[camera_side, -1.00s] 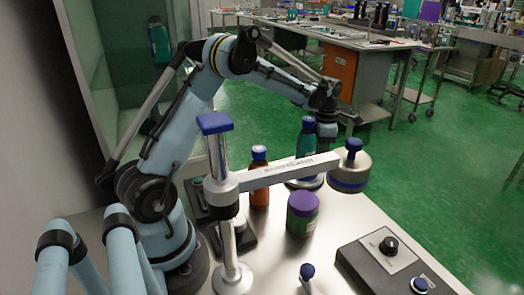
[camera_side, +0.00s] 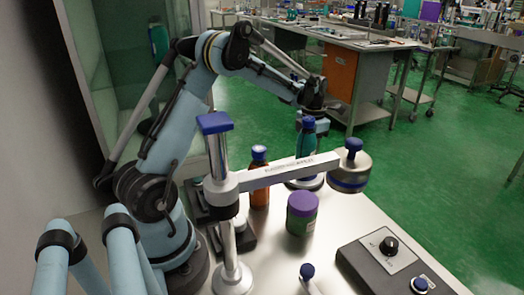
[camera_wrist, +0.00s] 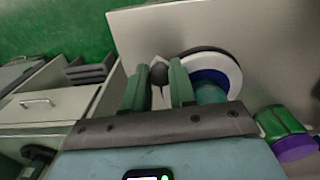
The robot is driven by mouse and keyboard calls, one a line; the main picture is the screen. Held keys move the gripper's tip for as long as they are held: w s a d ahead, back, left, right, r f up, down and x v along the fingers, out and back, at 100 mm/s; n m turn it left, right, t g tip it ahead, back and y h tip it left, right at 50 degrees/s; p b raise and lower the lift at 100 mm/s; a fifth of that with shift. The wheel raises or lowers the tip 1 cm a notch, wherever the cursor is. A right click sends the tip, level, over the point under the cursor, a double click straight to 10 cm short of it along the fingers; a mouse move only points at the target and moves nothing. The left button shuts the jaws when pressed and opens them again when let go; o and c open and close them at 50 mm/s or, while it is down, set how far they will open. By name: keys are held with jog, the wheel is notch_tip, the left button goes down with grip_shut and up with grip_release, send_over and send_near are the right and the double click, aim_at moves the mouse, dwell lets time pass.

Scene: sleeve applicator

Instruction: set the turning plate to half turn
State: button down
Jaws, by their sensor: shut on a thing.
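The turning plate (camera_wrist: 233,72) is a pale disc with a dark rim and a blue ring; the teal bottle (camera_wrist: 208,92) stands over it in the wrist view. In the side view the teal bottle (camera_side: 306,143) has a blue cap and the plate edge (camera_side: 305,184) shows below it. My gripper (camera_wrist: 158,74) has its two green fingers shut on a dark knob (camera_wrist: 158,72) at the plate's side. In the side view my gripper (camera_side: 315,125) is behind the bottle, and its fingertips are hidden.
A grey arm (camera_side: 290,172) on a post (camera_side: 230,255) reaches across in front. An orange-brown bottle (camera_side: 259,180) and a green jar with purple lid (camera_side: 302,213) stand near. A control box (camera_side: 385,265) with a knob sits at the front right.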

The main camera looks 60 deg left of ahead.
jog(key=shift+s+a+n, duration=0.35)
jog(key=shift+s+n, duration=0.1)
jog(key=shift+n, duration=0.25)
jog(key=shift+s+a+n, duration=0.3)
jog(key=shift+s+n, duration=0.1)
jog(key=shift+n, duration=0.3)
jog(key=shift+s+a, duration=0.1)
jog(key=c, duration=0.9)
grip_release()
notch_tip(320, 180, up, 12)
jog(key=shift+r, duration=0.1)
